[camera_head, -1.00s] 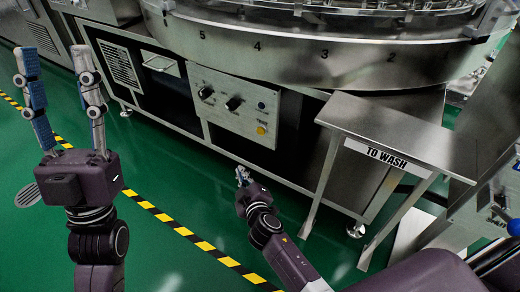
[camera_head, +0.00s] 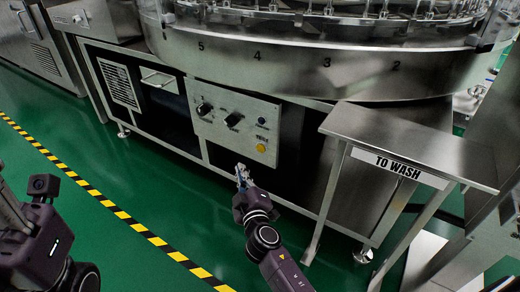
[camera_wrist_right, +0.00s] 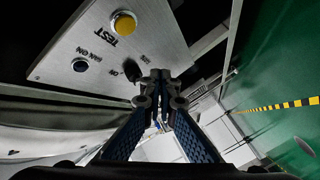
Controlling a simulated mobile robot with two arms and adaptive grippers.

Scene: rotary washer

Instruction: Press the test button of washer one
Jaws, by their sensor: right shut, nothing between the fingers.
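The washer (camera_head: 330,70) has a grey control panel (camera_head: 215,125) on its front. The yellow TEST button (camera_head: 261,148) is at the panel's lower right and also shows in the right wrist view (camera_wrist_right: 123,23). My right gripper (camera_head: 241,168) is shut and empty, below and a little left of the button in the head view. In the right wrist view its joined fingertips (camera_wrist_right: 160,78) are apart from the button, which lies up and left of them. My left gripper (camera_head: 8,200) is cut off at the left edge; its fingertips are hidden.
The panel also has two black knobs (camera_head: 233,119) and a blue button (camera_head: 262,121). A steel table (camera_head: 400,135) marked TO WASH stands right of my right arm. Green floor with a yellow-black stripe (camera_head: 110,205) is clear in front.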

